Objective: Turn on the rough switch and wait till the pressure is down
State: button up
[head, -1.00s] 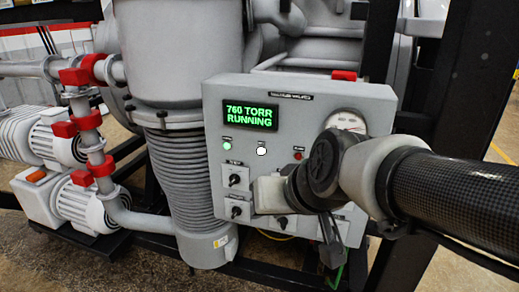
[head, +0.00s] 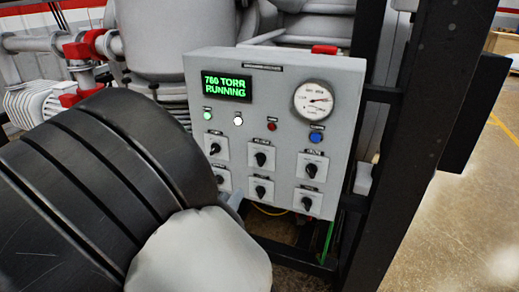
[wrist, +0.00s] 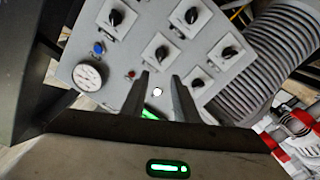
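The grey control panel (head: 345,75) has a green display (head: 224,87) reading 760 TORR RUNNING. Below it are several black rotary switches in two rows, including the upper left (head: 215,149), upper middle (head: 261,159) and upper right (head: 311,170) ones. Their labels are too small to read, so I cannot tell which is rough. The round gauge (head: 313,99) is at upper right. In the wrist view, my gripper (wrist: 160,76) is open and empty, its fingers pointing at the panel around the white lamp (wrist: 158,91). The display is mostly hidden there. My arm covers the head view's lower left.
A green lamp (head: 208,115) and a white lamp are lit; a red lamp (head: 271,126) looks dark. A blue button (head: 316,137) sits below the gauge. A black frame post (head: 405,150) stands right of the panel. Open floor (head: 480,210) lies further right.

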aim_at(257, 160)
jog(key=p+x, duration=0.1)
jog(key=x, duration=1.5)
jog(key=shift+w, duration=0.1)
grip_shut()
